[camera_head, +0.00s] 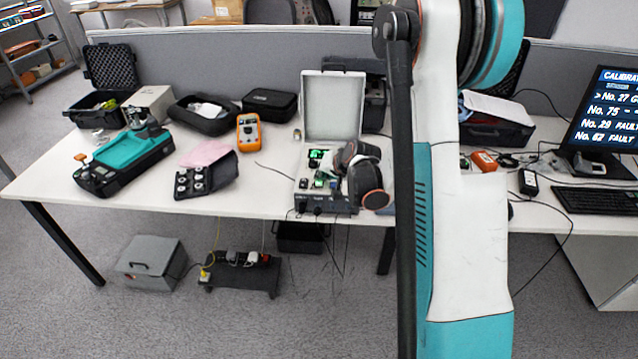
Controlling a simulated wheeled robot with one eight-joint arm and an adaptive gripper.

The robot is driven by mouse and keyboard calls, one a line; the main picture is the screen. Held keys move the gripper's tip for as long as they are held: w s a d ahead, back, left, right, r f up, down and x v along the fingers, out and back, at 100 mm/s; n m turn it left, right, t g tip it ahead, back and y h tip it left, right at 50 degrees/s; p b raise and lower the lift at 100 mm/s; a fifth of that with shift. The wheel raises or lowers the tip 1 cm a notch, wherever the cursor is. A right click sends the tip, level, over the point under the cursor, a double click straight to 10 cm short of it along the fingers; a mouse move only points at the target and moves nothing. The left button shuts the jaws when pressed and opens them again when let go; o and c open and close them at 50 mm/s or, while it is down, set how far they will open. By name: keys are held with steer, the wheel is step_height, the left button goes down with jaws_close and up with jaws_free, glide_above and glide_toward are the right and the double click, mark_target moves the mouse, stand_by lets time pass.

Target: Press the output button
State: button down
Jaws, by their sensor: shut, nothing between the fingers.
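An open case instrument (334,104) stands on the table near the middle, its pale lid raised at the back. Its panel carries small green-lit parts and dark knobs or connectors. The output button is too small to tell apart, and the panel's right side is hidden by my wrist. My gripper (337,171) is dark and small in the view, over the right part of the panel, with the brown-capped wrist joints just right of it. It looks shut and empty. I cannot tell whether its tips touch the panel.
Left on the table are a teal device (132,151), an orange multimeter (249,133), a black case of round parts (219,176) and black cases. A monitor (608,112) and keyboard (597,200) stand right. Bare tabletop lies left of the instrument.

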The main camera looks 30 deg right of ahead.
mark_target(322, 183)
step_height(322, 183, up, 6)
steer(key=p, duration=0.3)
stand_by(0.4)
stand_by(0.3)
